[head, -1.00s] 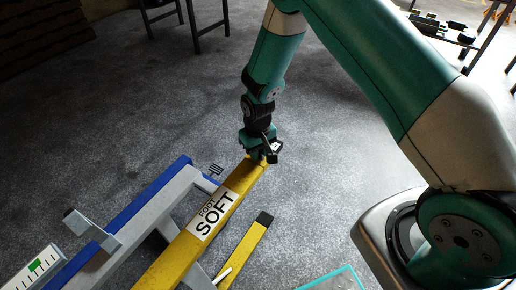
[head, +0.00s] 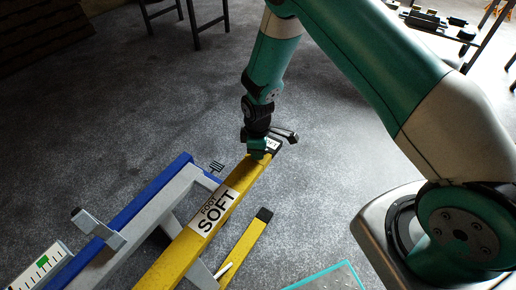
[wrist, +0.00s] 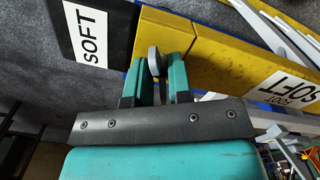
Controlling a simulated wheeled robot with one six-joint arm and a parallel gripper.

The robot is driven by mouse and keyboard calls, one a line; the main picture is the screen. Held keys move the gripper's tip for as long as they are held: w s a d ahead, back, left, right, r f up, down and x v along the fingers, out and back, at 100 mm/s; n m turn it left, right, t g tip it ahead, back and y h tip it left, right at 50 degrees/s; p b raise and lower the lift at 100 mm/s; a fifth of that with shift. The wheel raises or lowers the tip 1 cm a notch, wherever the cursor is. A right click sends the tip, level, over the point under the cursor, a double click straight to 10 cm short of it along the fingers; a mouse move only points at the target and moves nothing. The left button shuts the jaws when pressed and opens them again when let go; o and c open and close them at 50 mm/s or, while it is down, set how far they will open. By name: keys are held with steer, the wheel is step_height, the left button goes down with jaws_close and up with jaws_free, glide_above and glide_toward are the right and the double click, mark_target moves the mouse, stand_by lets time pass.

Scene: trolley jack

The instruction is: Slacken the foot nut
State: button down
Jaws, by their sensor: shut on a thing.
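The yellow beam (head: 185,245), labelled FOOT SOFT, runs from the lower middle up to my gripper (head: 261,153) in the head view. My gripper is at the beam's far end. In the wrist view my gripper (wrist: 155,82) has its two teal fingers shut on a grey, rounded, upright piece, which looks like the foot nut (wrist: 154,60). It stands beside the yellow beam (wrist: 215,55). In the head view the gripper hides the nut. A dark piece with a white SOFT label (wrist: 88,32) shows left of the fingers in the wrist view.
A blue and grey frame (head: 130,205) lies left of the beam, with a white gauge (head: 38,268) at lower left. A shorter yellow bar with a black end (head: 262,215) lies to the right. Grey floor is clear beyond the beam's end.

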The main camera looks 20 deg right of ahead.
steer(key=n, duration=0.6)
steer(key=shift+p, duration=0.35)
steer(key=n, duration=0.6)
steer(key=shift+f+n, duration=0.1)
steer(key=shift+n, duration=0.2)
steer(key=c, duration=1)
jaws_free()
steer(key=shift+c, duration=0.2)
steer(key=shift+p, duration=0.3)
step_height(320, 180, up, 18)
steer(key=p, duration=0.1)
steer(key=shift+f, duration=0.25)
steer(key=shift+r, duration=0.1)
